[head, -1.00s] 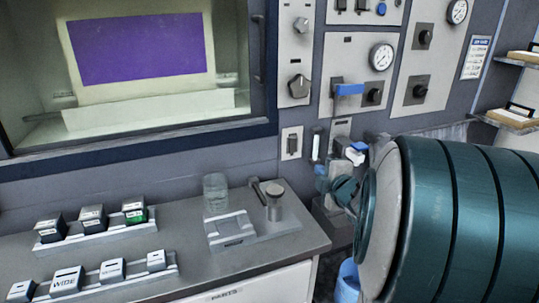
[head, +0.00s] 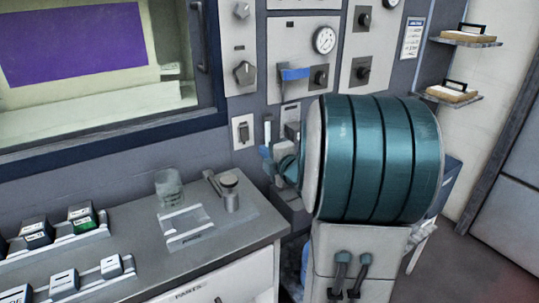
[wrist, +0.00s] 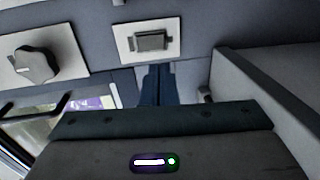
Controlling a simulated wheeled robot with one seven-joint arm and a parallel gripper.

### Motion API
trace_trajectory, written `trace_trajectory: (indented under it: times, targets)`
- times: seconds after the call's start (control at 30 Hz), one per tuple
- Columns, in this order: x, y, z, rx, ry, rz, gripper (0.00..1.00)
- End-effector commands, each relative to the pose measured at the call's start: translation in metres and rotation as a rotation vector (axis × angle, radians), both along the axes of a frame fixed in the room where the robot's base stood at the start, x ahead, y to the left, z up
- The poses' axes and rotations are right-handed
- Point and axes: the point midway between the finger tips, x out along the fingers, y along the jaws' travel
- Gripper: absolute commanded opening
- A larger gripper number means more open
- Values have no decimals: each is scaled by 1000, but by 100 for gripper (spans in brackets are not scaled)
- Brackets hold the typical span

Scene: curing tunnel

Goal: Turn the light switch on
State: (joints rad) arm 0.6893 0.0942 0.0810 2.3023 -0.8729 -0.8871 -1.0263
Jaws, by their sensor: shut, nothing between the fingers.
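The light switch (head: 243,131) is a dark rocker on a pale plate, on the wall below a dark rotary knob. It also shows in the wrist view (wrist: 151,41), at the top middle. I cannot tell its on or off position. In the wrist view my gripper (wrist: 158,72) is shut and empty. Its dark blue fingers point toward the switch, with the tips by the plate's lower edge in the picture. I cannot tell whether they touch it. In the head view the gripper is small and not clear beside my arm.
The rotary knob (head: 244,72) is above the switch; a blue-handled lever (head: 294,73) and a gauge (head: 324,40) are to its right. The window (head: 75,45) is at left. The counter (head: 140,234) below carries a glass (head: 169,187) and several labelled blocks.

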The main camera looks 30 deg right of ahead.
Motion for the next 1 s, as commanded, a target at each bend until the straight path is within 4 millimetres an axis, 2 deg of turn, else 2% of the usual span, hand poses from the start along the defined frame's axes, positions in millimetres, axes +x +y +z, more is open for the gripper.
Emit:
trace_trajectory:
  times: [0.1,0.3,0.5,0.7,1.0]
  targets:
    - [26,2,-3,2,1,3,0]
    - [62,3,-7,3,0,2,0]
    - [85,3,-10,1,0,1,0]
    - [92,3,-11,1,0,0,0]
    - [92,3,-12,1,0,0,0]
